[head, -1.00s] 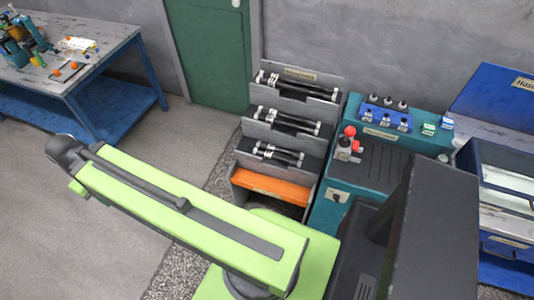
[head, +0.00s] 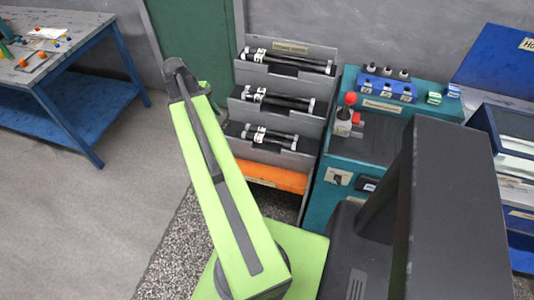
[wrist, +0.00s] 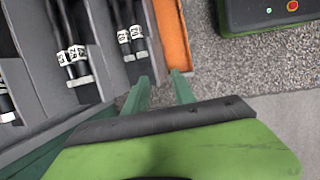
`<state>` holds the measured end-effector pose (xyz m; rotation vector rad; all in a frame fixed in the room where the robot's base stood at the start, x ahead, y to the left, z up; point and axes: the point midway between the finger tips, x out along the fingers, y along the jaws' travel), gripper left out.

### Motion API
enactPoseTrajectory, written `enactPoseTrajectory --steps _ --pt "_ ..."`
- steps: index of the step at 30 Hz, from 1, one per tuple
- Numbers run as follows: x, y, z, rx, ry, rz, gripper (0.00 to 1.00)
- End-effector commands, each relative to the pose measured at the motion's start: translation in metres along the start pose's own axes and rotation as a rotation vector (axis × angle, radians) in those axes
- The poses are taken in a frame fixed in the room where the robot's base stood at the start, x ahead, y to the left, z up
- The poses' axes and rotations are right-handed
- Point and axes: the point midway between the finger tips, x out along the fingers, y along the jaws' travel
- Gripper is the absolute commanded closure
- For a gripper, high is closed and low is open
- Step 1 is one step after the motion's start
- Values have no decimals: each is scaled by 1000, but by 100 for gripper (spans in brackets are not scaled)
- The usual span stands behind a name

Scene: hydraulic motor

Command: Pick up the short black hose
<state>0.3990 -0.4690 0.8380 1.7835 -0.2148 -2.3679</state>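Short black hoses (head: 268,138) with pale labelled ends lie on the lowest grey tier of the stepped rack. In the wrist view, what look like the same short hoses (wrist: 131,36) show at top centre, with their metal ends towards me. My gripper (wrist: 160,80) is open and empty, its two teal fingers apart. In the picture, its fingertips are just below the hose ends, near the rack's edge and orange ledge. I cannot tell its height above them. In the head view my gripper's fingers do not show.
Longer hoses lie on the middle tier (head: 282,101) and top tier (head: 290,60). An orange ledge (head: 270,174) runs below the tiers. A teal cabinet (head: 345,160) with a red-knobbed lever (head: 350,100) stands right of the rack. A blue workbench (head: 85,105) is at left.

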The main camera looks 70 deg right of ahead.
Motion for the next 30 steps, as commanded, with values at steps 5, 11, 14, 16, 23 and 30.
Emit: enactPoseTrajectory --steps 5,11,14,16,23,30 --pt "63 54 68 -8 -87 -12 69" --pt "69 64 87 -16 -108 -16 69" --pt "75 63 86 -16 -107 -16 69" --pt "85 62 86 -15 -107 -17 69" --pt "136 60 90 -13 -106 -16 69" --pt "186 59 96 -13 -106 -17 69"
